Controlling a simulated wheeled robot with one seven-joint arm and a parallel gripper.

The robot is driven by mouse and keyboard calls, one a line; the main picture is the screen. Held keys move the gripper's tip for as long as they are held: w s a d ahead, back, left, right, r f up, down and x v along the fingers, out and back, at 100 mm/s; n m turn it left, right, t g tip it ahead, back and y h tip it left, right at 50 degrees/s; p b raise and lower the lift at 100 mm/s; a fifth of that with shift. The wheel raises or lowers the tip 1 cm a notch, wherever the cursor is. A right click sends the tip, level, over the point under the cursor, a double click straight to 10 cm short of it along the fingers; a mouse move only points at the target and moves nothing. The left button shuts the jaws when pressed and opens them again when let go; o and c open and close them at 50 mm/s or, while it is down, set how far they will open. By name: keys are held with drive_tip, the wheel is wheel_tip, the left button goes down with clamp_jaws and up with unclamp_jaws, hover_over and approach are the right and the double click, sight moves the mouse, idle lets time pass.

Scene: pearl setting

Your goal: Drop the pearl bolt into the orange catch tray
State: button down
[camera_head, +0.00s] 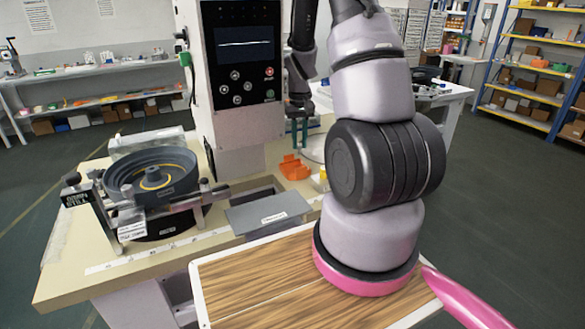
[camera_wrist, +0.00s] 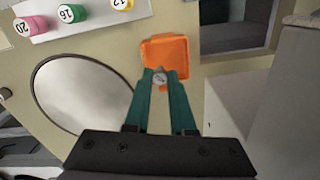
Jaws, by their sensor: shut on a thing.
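My gripper (camera_wrist: 160,78) has green fingers that meet on a small grey round-headed piece, the pearl bolt (camera_wrist: 160,77). In that view the bolt overlaps the tray's near part.
A round mirror-like disc (camera_wrist: 82,95) lies left of the tray. A white strip (camera_wrist: 95,20) carries pink, green and yellow numbered caps. The machine column (camera_head: 240,75) stands close by. A dark recess (camera_wrist: 236,25) and a grey lid (camera_head: 268,212) are near the tray.

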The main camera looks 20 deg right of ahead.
drive_tip(key=shift+f, duration=2.1)
drive_tip(key=c, duration=0.7)
unclamp_jaws()
drive_tip(key=shift+r, duration=0.15)
wheel_tip(320, 180, up, 11)
drive_tip(key=shift+f, duration=0.2)
drive_tip(key=shift+s, duration=0.15)
